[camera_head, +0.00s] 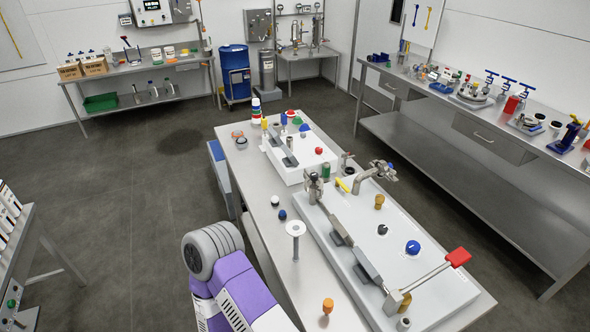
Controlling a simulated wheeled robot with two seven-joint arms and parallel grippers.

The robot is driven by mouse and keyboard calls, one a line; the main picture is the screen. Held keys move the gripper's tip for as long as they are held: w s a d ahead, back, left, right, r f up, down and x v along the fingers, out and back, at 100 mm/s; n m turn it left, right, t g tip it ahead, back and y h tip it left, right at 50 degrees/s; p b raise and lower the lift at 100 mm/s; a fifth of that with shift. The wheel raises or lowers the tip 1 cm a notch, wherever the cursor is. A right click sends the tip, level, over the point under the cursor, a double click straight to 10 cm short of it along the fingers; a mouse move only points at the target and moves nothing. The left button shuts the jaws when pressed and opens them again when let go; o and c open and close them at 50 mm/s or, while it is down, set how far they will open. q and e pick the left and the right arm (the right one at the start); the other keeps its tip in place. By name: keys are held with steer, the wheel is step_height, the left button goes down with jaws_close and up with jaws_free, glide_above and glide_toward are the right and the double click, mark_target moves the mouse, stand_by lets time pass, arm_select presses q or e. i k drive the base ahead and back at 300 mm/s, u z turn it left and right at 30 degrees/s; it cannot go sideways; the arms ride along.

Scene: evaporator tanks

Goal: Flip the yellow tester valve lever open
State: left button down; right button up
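Another small yellow part (264,124) stands at the left edge of the farther white panel (287,170). Neither of my grippers shows. A purple and white arm link of mine comes up from the bottom edge, left of the table, with no gripper visible on it.
A long steel bench (440,103) runs along the right.

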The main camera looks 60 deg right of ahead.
mark_target(338, 183)
steer(key=i, duration=1.25)
steer(key=z, duration=4.45)
